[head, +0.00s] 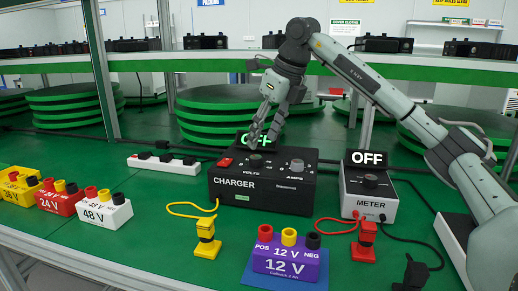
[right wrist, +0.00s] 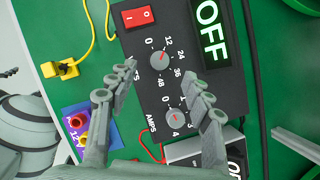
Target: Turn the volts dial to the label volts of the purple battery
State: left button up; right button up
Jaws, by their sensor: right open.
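The black charger (head: 262,197) stands on the green table with its display reading OFF. Its volts dial (right wrist: 160,62) is a grey knob with marks 0, 12, 24, 36 and 48; the knob's exact pointing is too small to tell. The dial also shows in the head view (head: 256,160). My right gripper (head: 262,135) is open above the charger. In the right wrist view its fingers (right wrist: 160,74) lie on either side of the volts dial; contact cannot be told. The purple battery (head: 288,262), labelled 12 V, stands in front of the charger. My left gripper is not seen.
The amps dial (right wrist: 175,116) sits beside the volts dial, and a red switch (right wrist: 138,17) is on the charger too. A meter (head: 368,193) reading OFF stands right. Yellow (head: 206,238) and red (head: 364,241) clamps stand in front. Other batteries (head: 104,211) are at left.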

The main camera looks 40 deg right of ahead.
jog(key=v, duration=0.6)
jog(key=shift+s, duration=0.15)
dwell(0.3)
